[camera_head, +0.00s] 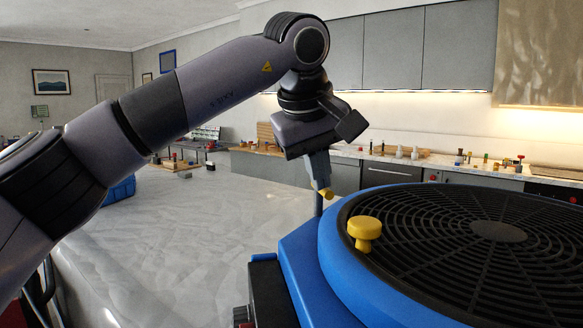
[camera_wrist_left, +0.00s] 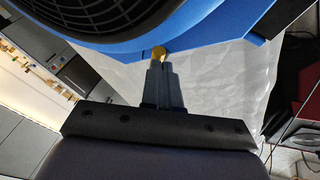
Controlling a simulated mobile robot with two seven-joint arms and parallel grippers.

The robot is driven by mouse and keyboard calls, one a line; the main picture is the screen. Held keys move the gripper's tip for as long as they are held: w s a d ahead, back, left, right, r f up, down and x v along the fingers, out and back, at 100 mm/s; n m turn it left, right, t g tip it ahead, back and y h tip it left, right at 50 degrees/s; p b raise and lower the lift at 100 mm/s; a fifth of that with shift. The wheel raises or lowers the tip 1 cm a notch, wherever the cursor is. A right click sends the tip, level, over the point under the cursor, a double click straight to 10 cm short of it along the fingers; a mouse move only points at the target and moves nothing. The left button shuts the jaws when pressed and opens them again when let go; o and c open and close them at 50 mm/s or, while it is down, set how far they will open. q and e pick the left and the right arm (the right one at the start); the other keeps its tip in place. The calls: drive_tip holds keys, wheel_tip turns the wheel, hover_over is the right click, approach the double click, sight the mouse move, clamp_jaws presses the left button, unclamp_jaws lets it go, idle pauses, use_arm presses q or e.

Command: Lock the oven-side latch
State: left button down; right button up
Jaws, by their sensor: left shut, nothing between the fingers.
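A round blue machine (camera_head: 335,262) with a black ring grille fills the right of the head view. One yellow latch knob (camera_head: 364,232) stands on its near rim. A second yellow latch (camera_head: 327,194) shows at the far left rim, directly below my left gripper (camera_head: 321,183). I cannot tell for certain which of them is the oven-side one. In the left wrist view, the left fingers (camera_wrist_left: 160,68) are shut with nothing between them. Their tips are at the yellow latch (camera_wrist_left: 158,53) on the blue rim and partly cover it; contact is unclear. My right gripper is out of view.
The black grille (camera_head: 470,245) spans the machine's top. A pale, glossy surface (camera_head: 190,235) lies open to the left. Behind runs a kitchen counter (camera_head: 420,162) with small items and grey cabinets, with a dark panel below it at right.

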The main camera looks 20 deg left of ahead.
use_arm(q)
drive_tip(key=shift+w+f, duration=0.1)
drive_tip(key=shift+f, duration=0.15)
drive_tip(key=shift+w+a, duration=0.5)
drive_tip(key=shift+w, duration=0.05)
drive_tip(key=shift+r, duration=0.1)
